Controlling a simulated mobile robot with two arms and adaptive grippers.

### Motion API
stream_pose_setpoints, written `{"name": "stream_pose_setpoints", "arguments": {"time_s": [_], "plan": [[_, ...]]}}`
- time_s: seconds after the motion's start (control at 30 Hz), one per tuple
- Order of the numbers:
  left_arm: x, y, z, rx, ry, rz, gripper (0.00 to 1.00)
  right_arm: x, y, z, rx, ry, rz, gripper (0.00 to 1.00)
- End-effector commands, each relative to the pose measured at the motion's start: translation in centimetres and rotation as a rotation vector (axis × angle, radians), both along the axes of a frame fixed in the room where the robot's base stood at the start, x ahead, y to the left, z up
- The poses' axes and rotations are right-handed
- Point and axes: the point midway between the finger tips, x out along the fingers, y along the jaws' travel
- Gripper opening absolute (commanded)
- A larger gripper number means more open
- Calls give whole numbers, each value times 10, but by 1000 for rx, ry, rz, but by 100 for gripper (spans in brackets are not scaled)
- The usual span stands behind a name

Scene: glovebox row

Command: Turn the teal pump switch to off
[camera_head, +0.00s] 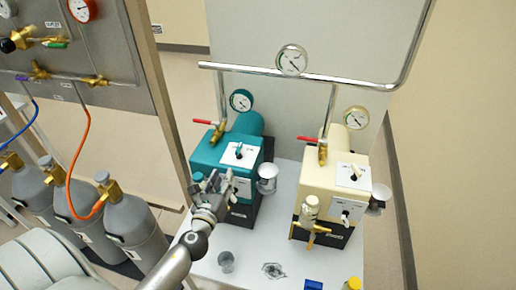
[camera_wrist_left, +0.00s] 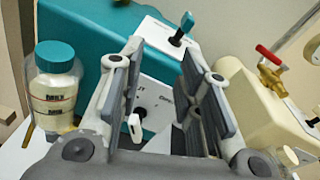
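The teal pump (camera_head: 232,151) stands at the left of the white table; its body also shows in the left wrist view (camera_wrist_left: 85,32). A white front panel carries a switch with a white lever (camera_wrist_left: 134,128) on a black base. A second white panel on top carries a teal-tipped knob (camera_head: 239,151), also in the wrist view (camera_wrist_left: 182,28). My left gripper (camera_head: 222,180) is open in front of the pump. In the wrist view its two fingers (camera_wrist_left: 161,60) stand apart, with the white lever seen between them, closer to the left finger. Contact is not visible. My right gripper is not in view.
A cream pump (camera_head: 326,172) stands to the right on the white table (camera_head: 245,262). A teal-capped bottle (camera_wrist_left: 55,88) is close left of my left gripper. A grey cup (camera_head: 226,262) and small blue and yellow items stand in front. Gas cylinders (camera_head: 135,235) are at left.

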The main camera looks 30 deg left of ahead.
Motion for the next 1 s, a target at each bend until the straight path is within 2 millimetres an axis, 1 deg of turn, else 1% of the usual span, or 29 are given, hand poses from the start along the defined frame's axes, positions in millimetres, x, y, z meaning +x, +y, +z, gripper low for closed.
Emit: {"name": "stream_pose_setpoints", "arguments": {"time_s": [0.03,0.1,0.23,0.37,0.6,0.8,1.0], "plan": [[4,-1,14,100,-10,-26,32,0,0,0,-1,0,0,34],[7,-2,27,207,-15,-49,32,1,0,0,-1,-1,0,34],[12,-4,37,296,-20,-69,32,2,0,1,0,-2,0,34],[23,-2,39,301,-21,-69,32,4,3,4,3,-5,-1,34],[63,7,39,296,-21,-68,32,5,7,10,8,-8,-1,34],[94,13,38,295,-20,-69,32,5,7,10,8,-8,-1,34],[112,17,37,293,-20,-69,32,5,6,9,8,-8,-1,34]]}}
